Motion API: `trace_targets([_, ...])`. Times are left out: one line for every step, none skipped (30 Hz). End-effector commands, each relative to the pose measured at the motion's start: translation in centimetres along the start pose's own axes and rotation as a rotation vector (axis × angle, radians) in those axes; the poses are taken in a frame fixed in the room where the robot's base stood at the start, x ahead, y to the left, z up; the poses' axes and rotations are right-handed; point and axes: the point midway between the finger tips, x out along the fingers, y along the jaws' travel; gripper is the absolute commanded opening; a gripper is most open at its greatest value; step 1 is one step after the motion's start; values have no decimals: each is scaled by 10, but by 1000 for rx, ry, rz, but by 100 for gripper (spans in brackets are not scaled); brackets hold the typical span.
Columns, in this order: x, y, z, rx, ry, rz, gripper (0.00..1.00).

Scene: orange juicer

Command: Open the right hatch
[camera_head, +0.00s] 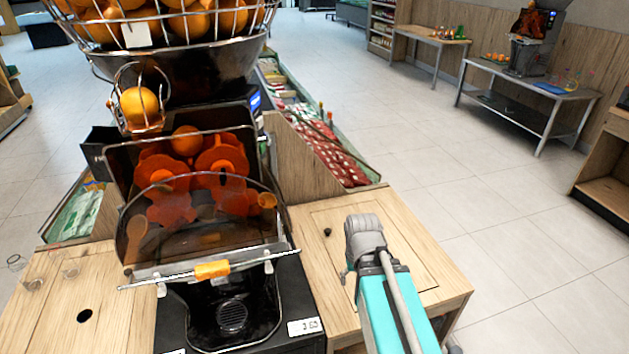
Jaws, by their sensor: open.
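The right hatch (410,247) is a square wooden panel set in the counter right of the juicer, with a thin outline around it. It looks flush with the counter, so shut. A small dark round spot (327,232), a hole or a knob, is near its left side. My teal and grey arm reaches in from the bottom and covers the middle and near part of the panel. My gripper's fingers cannot be seen; the arm's grey joint is the farthest part that shows, over the panel.
The orange juicer (232,315) stands left of the hatch, with a clear front cover and a wire basket of oranges (180,22) above. The left counter (40,290) has a dark round hole. A produce display (315,140) is behind. Open floor lies to the right.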

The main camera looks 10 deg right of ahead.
Motion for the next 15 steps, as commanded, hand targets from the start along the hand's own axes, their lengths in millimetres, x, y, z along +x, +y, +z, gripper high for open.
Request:
trace_targets([2,0,-6,-7,4,-3,76])
trace_targets([2,0,-10,-13,8,-6,76])
trace_targets([4,0,-17,-23,13,-10,76])
trace_targets([5,0,-24,-35,19,-15,76])
trace_targets([6,0,-32,-47,25,-20,76])
trace_targets([9,0,-44,-67,36,-26,76])
trace_targets([10,0,-54,-84,46,-32,76])
trace_targets([12,0,-65,-104,57,-39,76])
trace_targets([15,0,-82,-132,72,-49,76])
trace_targets([17,0,-95,-156,87,-55,76])
trace_targets([20,0,-109,-180,100,-63,76])
trace_targets([22,1,-128,-214,122,-73,76])
trace_targets([25,1,-143,-240,138,-79,76])
trace_targets([27,2,-158,-266,156,-86,76])
trace_targets([29,3,-178,-301,179,-93,76])
